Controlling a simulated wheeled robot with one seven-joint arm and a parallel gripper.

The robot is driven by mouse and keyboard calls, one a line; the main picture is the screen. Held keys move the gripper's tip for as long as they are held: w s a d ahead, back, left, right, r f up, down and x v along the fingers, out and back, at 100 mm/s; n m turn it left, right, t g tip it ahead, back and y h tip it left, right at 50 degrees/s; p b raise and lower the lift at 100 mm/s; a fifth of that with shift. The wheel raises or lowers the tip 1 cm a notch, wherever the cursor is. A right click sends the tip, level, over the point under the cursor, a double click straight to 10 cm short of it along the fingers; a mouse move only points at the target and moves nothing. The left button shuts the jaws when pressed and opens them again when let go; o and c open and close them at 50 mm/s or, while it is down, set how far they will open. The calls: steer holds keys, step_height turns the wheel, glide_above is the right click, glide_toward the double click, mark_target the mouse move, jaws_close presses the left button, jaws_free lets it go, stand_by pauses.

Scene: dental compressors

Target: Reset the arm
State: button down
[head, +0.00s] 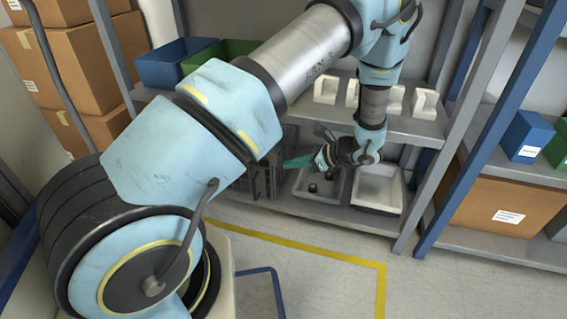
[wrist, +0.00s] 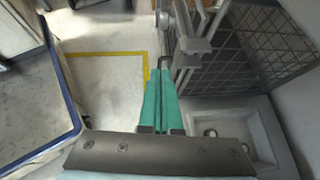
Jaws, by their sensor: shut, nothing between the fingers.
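My arm is light blue and grey and reaches from the lower left of the head view toward the shelf. My gripper (head: 300,162) has teal fingers and is shut and empty. It is in front of the shelf, above and beside a grey tray. In the wrist view my gripper (wrist: 163,78) shows its two teal fingers side by side, pointing away from the camera. The fingertips are close to a grey metal bracket and dark wire mesh; I cannot tell whether they touch.
A grey tray (head: 309,208) with small dark items and an emptier tray (head: 379,189) stand on the lower shelf. White holders (head: 395,101) stand on the shelf above. Cardboard boxes (head: 82,62) are at left. A blue shelf post (head: 490,125) stands at right. The floor inside the yellow line (head: 325,256) is mostly clear.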

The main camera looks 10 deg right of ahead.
stand_by(0.5)
steer(key=s+a+r+n+g+h, duration=0.3)
steer(key=s+a+r+n+h, duration=0.2)
steer(key=a+r+n, duration=0.6)
steer(key=s+a+r+n+g+h, duration=0.2)
steer(key=s+a+r+n+h, duration=0.3)
steer(key=a+r+n, duration=0.55)
step_height(320, 180, up, 33)
steer(key=n+p, duration=0.2)
steer(key=p, duration=3.2)
steer(key=shift+a+f+p, duration=0.2)
steer(key=shift+a+p, duration=0.05)
steer(key=shift+p, duration=0.15)
steer(key=shift+n, duration=0.25)
